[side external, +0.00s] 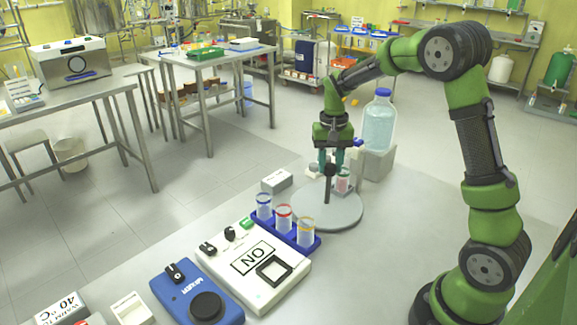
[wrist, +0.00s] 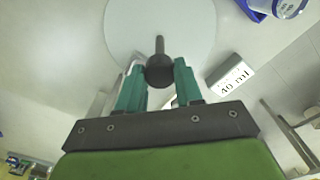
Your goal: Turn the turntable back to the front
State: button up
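The turntable (side external: 335,217) is a flat pale grey disc on the bench, beyond the tube rack in the side view. It also shows at the top of the wrist view (wrist: 185,25). A dark handle with a round knob (wrist: 160,70) and a thin pin stands on it. My gripper (side external: 330,165) points down over the disc, its teal fingers on both sides of the knob with no clear gap. My fingers partly hide that area.
A blue rack (side external: 286,232) with three tubes stands close in front of the disc. A large bottle (side external: 379,125) on a grey block stands behind. A "40 ml" block (wrist: 229,76) sits beside the disc.

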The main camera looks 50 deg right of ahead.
grip_shut()
jog(key=shift+n, duration=6.6)
jog(key=shift+r+n, duration=0.1)
jog(key=shift+n, duration=2.4)
jog(key=o, duration=0.8)
grip_release()
